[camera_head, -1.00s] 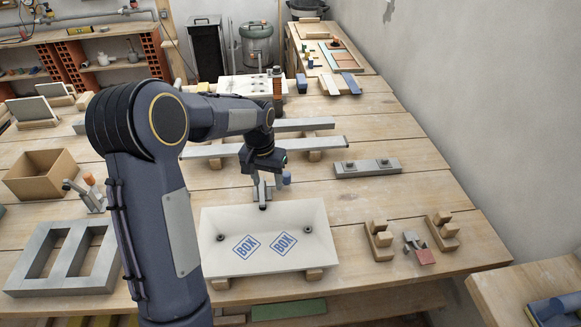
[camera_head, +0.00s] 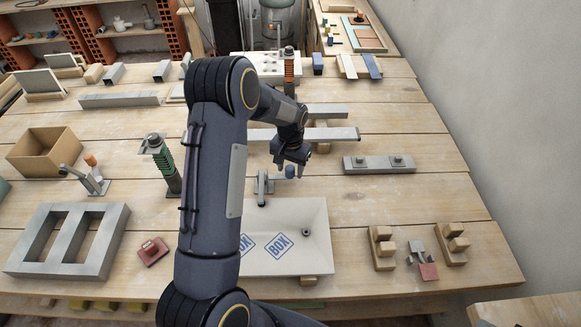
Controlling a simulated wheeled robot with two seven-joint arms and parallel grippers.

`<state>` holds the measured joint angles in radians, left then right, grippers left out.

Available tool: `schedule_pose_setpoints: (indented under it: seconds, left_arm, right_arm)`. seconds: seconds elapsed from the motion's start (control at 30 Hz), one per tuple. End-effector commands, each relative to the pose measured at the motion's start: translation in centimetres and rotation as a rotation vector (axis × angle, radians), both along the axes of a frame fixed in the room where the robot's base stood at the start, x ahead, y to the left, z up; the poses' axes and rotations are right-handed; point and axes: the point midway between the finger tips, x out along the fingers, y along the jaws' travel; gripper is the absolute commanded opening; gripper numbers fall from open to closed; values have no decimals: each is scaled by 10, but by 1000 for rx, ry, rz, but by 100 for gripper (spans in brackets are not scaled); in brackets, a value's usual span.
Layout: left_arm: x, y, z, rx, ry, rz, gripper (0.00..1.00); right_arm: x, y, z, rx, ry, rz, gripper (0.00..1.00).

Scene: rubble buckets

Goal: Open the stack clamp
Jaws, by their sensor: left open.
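My left gripper (camera_head: 291,161) is open, just behind and above the blue tip. I cannot tell whether it touches the clamp. A similar clamp with an orange tip (camera_head: 90,178) stands at the left of the table. I cannot tell from the picture which one is the stack clamp. My right gripper is not in view.
The white board (camera_head: 315,215) is partly hidden by my left arm. A green-banded post (camera_head: 163,160), a cardboard box (camera_head: 45,150) and a grey two-window frame (camera_head: 112,243) are on the left. Grey bars lie behind the gripper. Wooden blocks (camera_head: 381,250) stand on the right.

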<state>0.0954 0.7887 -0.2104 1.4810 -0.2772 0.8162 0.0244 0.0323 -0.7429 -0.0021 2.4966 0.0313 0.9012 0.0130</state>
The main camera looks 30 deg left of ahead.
Motion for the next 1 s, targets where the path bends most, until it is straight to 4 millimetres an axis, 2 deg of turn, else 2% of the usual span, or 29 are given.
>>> schedule_pose_setpoints:
  seconds: [0.13,0.37,0.73,0.77,1.0]
  left_arm:
    - [-1,0,-8,0,1,1,50]
    - [0,0,-9,-1,0,1,50]
    - [0,0,-8,-1,0,0,2]
    - [0,0,-8,-1,0,0,0]
    - [0,0,-9,0,0,5,0]
  right_arm:
    - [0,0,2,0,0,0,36]
    - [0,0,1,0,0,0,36]
    - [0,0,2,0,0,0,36]
    - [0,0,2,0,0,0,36]
    - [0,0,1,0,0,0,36]
